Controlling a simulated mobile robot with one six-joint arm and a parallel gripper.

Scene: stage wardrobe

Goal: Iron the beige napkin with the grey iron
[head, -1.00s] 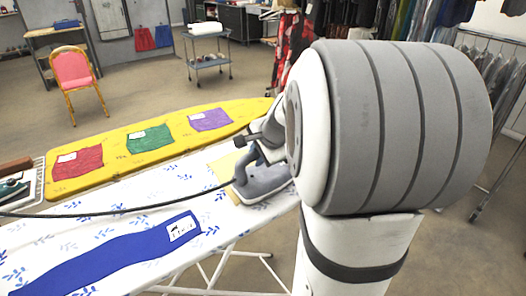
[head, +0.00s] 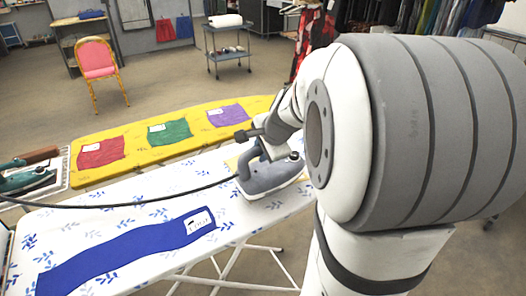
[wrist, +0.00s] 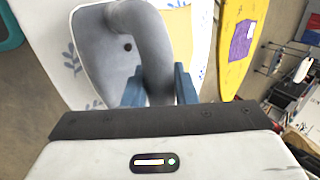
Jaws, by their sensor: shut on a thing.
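The grey iron (head: 268,178) stands flat over the white leaf-patterned ironing board (head: 150,205), near its right end. I cannot tell if its sole presses on the cloth. My gripper (head: 262,146) is shut on the iron's handle. In the wrist view the gripper's blue fingers (wrist: 158,84) stand on both sides of the handle of the iron (wrist: 100,55). The beige napkin (head: 232,162) lies on the board, mostly hidden behind the iron in the head view. Part of it shows to the right of the iron in the wrist view (wrist: 205,45).
A blue cloth (head: 125,252) with a label lies on the board's near side. A dark cord (head: 130,205) crosses the board. A yellow board (head: 130,138) behind holds red, green and purple cloths. A teal iron (head: 25,180) stands at the left.

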